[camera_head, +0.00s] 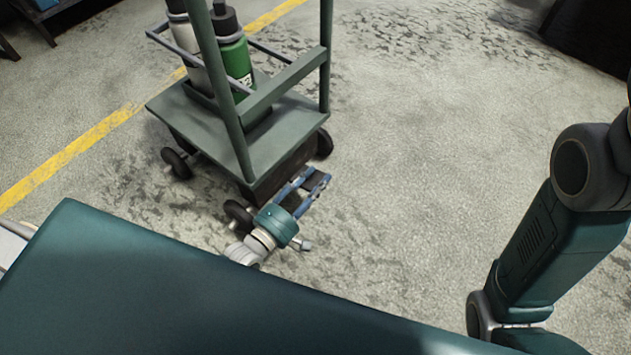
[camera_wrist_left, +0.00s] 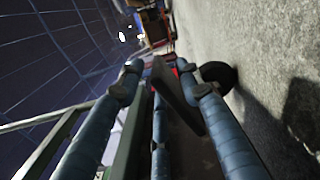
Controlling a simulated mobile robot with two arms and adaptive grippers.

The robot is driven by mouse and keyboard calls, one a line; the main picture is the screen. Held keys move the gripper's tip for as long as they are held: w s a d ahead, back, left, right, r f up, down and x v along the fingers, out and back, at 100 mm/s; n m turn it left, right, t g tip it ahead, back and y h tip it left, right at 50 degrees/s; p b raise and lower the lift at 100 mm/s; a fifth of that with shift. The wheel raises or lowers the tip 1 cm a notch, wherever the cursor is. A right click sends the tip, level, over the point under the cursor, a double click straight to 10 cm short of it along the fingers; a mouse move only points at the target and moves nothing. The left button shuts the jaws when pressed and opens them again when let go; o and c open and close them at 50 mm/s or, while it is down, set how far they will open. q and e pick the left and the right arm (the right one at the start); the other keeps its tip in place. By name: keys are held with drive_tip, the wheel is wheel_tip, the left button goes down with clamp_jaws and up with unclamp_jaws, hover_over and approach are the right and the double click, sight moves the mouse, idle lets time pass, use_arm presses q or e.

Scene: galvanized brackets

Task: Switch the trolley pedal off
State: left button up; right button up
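The green trolley (camera_head: 215,120) stands on the floor in the head view, carrying gas cylinders. A small dark plate, which looks like the pedal (camera_head: 314,183), shows between the fingers. In the left wrist view the open fingers (camera_wrist_left: 162,78) flank a dark tilted plate (camera_wrist_left: 178,97), with a bit of red beyond it. I cannot tell whether a finger touches the plate, nor the pedal's on or off position. My right gripper is out of view.
A green cylinder (camera_head: 235,55) stands on the trolley next to a white one (camera_head: 186,40). A trolley wheel (camera_head: 239,212) is close to my left gripper. A yellow line (camera_head: 75,148) crosses the floor. The floor to the right (camera_head: 430,170) is clear.

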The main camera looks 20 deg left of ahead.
use_arm(q)
drive_tip(key=v, duration=1.2)
drive_tip(key=shift+s, duration=0.1)
